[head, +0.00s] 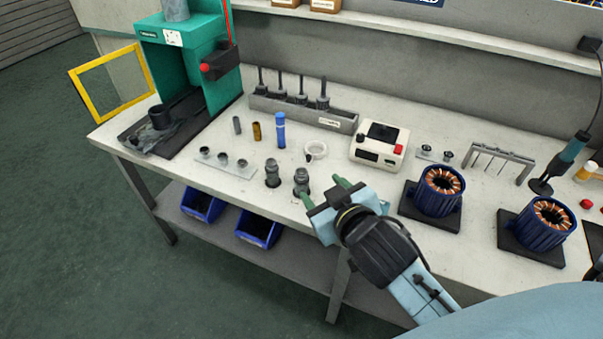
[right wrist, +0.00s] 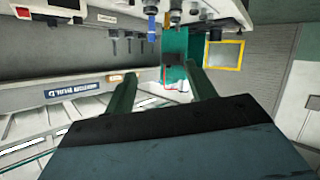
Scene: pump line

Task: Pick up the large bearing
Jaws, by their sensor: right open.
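I cannot tell for sure which part is the large bearing. Small round metal parts stand in a row on a pale strip (head: 222,159) at the left of the bench, and two more sit on a small plate (head: 436,153) right of the white device. My right gripper (head: 324,192) is open and empty at the bench's front edge, its green fingers apart. The fingers also show in the right wrist view (right wrist: 161,74), with nothing between them. Two dark stepped metal parts (head: 272,174) (head: 301,181) stand just beyond the fingertips. My left gripper is not in view.
Two blue finned stators (head: 440,191) (head: 545,223) are at right. A green press (head: 185,60) is at left, a grey rack (head: 303,112) behind.

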